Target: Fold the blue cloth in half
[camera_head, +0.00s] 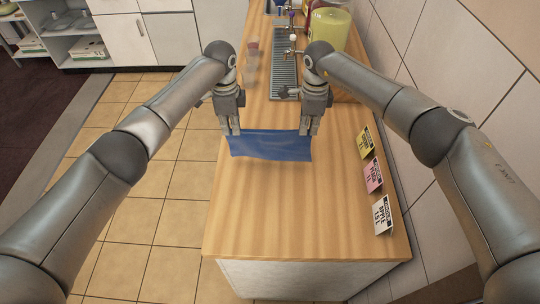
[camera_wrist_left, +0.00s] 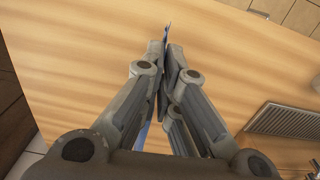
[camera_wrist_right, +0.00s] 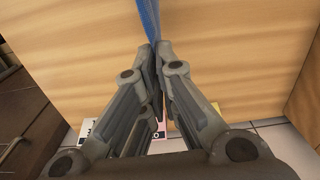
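The blue cloth (camera_head: 270,147) hangs between my two grippers over the wooden counter, its lower part towards the near side. My left gripper (camera_head: 235,130) is shut on the cloth's upper left corner. In the left wrist view the cloth's thin edge (camera_wrist_left: 166,33) shows between the fingertips. My right gripper (camera_head: 304,130) is shut on the upper right corner. In the right wrist view a narrow blue strip of the cloth (camera_wrist_right: 149,18) runs out from the closed fingertips. I cannot tell whether the cloth's lower edge touches the counter.
The wooden counter (camera_head: 290,220) is clear in front of the cloth. Yellow, pink and white cards (camera_head: 383,215) stand along its right edge by the tiled wall. Behind are a drip tray (camera_head: 283,72), taps (camera_head: 292,52), clear cups (camera_head: 251,60) and a yellow-green container (camera_head: 329,27).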

